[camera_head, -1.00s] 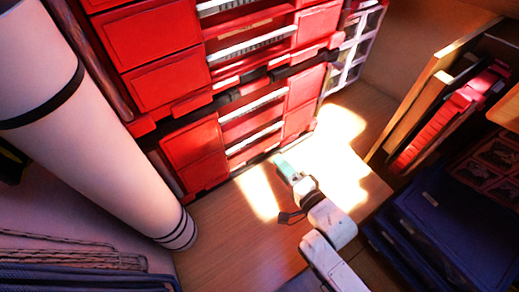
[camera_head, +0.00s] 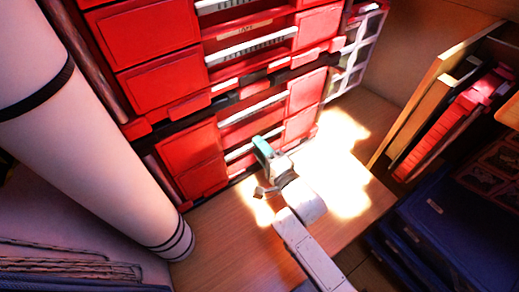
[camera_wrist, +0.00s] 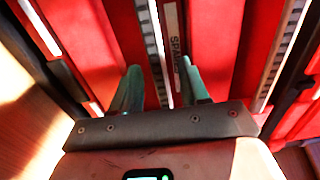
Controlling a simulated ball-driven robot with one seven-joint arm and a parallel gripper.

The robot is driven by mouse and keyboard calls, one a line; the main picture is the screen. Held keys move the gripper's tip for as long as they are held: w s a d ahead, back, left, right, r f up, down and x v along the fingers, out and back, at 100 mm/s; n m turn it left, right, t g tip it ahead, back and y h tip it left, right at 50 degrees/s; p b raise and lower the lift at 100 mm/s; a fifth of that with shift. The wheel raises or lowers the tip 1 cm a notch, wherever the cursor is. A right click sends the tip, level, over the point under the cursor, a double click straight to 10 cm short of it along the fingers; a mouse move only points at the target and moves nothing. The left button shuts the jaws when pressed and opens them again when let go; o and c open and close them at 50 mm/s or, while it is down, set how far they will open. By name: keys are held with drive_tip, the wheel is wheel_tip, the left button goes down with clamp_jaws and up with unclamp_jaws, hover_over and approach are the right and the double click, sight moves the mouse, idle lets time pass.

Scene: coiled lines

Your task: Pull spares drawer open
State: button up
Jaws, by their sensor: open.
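I cannot tell whether the fingers touch the drawer. In the head view my gripper (camera_head: 264,148) is in front of the lower red cabinet's middle column, partly covering the drawer fronts there. No drawer visibly stands out.
A large white roll (camera_head: 90,130) with black bands leans at the left. Blue crates (camera_head: 440,220) and upright boards (camera_head: 425,95) stand at the right. A clear-fronted drawer unit (camera_head: 352,50) adjoins the red cabinets. The wooden surface (camera_head: 225,235) in front is mostly clear, with bright sun patches.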

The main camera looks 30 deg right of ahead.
drive_tip(key=shift+w, duration=0.2)
clamp_jaws()
idle(0.4)
drive_tip(key=shift+r, duration=0.1)
